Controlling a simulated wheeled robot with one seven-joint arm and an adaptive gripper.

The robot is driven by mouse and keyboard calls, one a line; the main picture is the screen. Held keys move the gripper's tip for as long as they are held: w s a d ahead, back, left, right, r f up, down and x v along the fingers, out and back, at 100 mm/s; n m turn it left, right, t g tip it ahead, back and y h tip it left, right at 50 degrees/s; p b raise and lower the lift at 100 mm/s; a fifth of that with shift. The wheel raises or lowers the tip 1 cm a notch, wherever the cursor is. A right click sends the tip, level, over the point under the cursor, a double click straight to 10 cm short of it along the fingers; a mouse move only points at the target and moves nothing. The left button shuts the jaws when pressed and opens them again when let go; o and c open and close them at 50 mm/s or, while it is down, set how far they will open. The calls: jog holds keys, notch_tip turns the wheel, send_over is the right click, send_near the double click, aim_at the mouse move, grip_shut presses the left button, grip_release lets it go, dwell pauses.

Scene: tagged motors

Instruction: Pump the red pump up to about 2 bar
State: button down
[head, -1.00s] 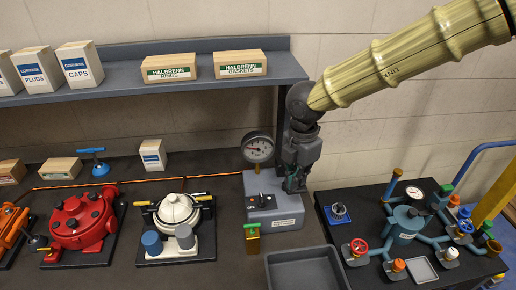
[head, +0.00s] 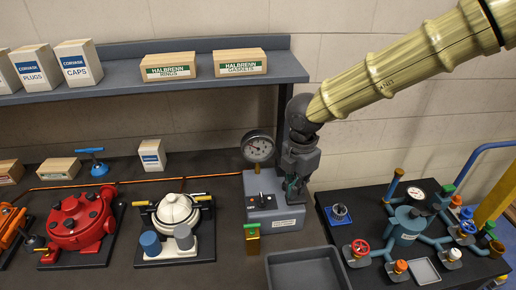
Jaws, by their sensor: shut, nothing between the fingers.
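The red pump (head: 82,222) sits on a dark base plate at the left of the bench, with several dark round caps on its body. The gauge needle is too small to read. My gripper (head: 292,194) is shut and empty, pointing down at the box's right rear side. I cannot tell whether it touches the box. My gripper hides part of the box's right edge.
A white pump (head: 175,212) stands between the red pump and the grey box. An orange line (head: 140,181) runs along the bench back. An empty grey tray (head: 306,268) lies in front. A teal valve assembly (head: 410,226) stands right. A shelf (head: 150,81) holds boxes above.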

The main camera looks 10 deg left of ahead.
jog(key=shift+f, duration=0.55)
jog(key=shift+r+p, duration=2)
jog(key=shift+r, duration=0.6)
notch_tip(320, 180, up, 5)
jog(key=p, duration=0.4)
jog(key=shift+d, duration=0.1)
